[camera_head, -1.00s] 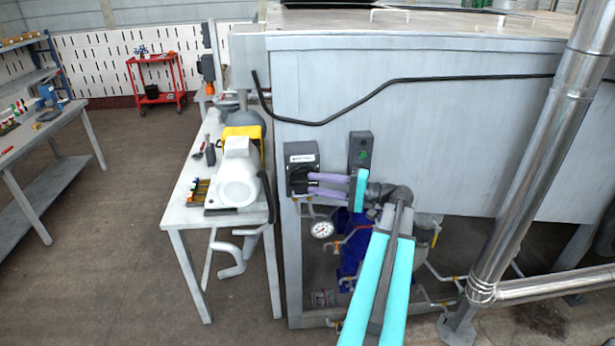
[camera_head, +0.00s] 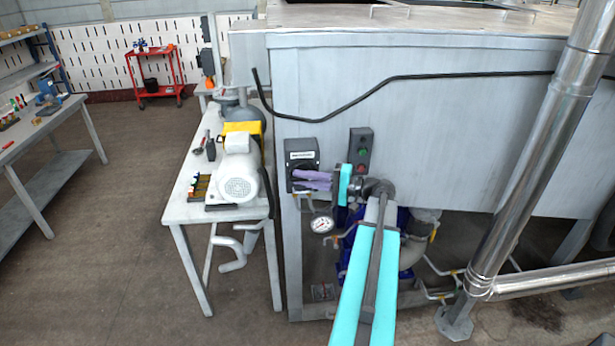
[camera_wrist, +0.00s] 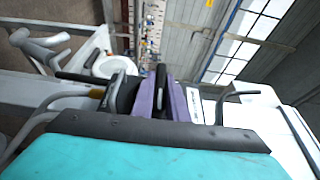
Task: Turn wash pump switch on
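The wash pump switch is a dark grey box (camera_head: 301,157) with a white label on the front of the large metal tank, left of centre in the head view. Its black knob (camera_wrist: 160,80) shows between my purple fingers in the wrist view. My gripper (camera_head: 308,180) reaches the box from the right, its fingertips at the knob. The fingers lie close on both sides of the knob and look shut on it. They hide most of the knob in the head view, so its exact setting is not readable.
A button box (camera_head: 361,151) with a green and a red button is just right of the switch. A pressure gauge (camera_head: 322,224) and pipes sit below. A table (camera_head: 190,212) with a white motor (camera_head: 238,180) stands left. A steel pipe (camera_head: 530,160) rises at right.

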